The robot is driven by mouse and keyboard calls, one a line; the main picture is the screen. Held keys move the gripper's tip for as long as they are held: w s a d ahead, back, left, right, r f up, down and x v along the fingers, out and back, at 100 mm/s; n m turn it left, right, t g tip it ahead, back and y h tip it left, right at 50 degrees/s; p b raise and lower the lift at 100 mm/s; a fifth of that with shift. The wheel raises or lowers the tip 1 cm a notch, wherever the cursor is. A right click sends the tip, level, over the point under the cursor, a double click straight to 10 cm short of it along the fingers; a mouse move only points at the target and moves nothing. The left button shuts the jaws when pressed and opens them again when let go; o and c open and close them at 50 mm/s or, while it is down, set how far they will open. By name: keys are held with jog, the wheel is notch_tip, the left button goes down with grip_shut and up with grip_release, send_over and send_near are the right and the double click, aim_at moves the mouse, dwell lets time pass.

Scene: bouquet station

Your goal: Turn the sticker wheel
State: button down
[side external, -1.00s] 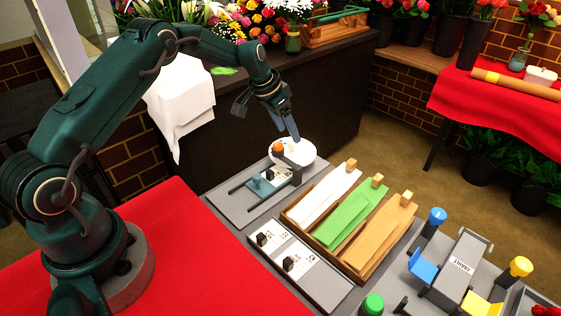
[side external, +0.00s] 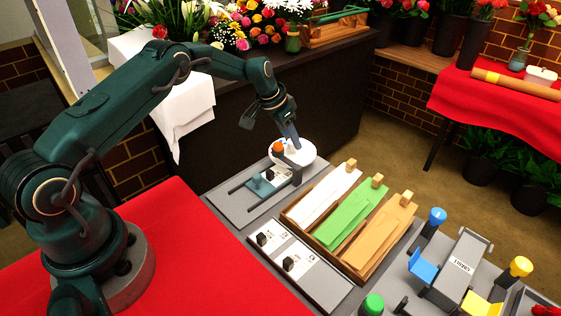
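A round white wheel (side external: 306,157), which I take to be the sticker wheel, sits at the back end of a grey station plate. An orange knob (side external: 278,147) shows at its left side. A dark bar stands in front of the wheel and hides part of it. My gripper (side external: 294,143) points down at the wheel from above, its blue-grey tips over the wheel's upper part. The tips look very close to the wheel; I cannot tell if they touch it. The fingers overlap in this view, so their opening is unclear.
The grey station plate (side external: 226,206) carries rails and a small blue-grey block. To its right is a wooden tray (side external: 291,216) with white, green and tan strips. A panel with two black knobs (side external: 308,277) lies in front. A dark counter with flowers stands behind.

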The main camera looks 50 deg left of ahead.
aim_at(290, 157)
jog(key=shift+d+n, duration=0.1)
jog(key=shift+n, duration=0.2)
jog(key=n+y, duration=0.1)
jog(key=n, duration=0.2)
jog(key=shift+d+y, duration=0.1)
jog(key=shift+y, duration=0.2)
jog(key=shift+d+n+g+y, duration=0.15)
jog(key=shift+n+y, duration=0.3)
jog(key=shift+n, duration=0.85)
jog(key=shift+a+n+g+y, duration=0.15)
jog(key=shift+n+y, duration=0.3)
jog(key=shift+n, duration=0.85)
jog(key=shift+d, duration=0.1)
jog(key=c, duration=0.5)
grip_release()
jog(key=shift+v, duration=2.55)
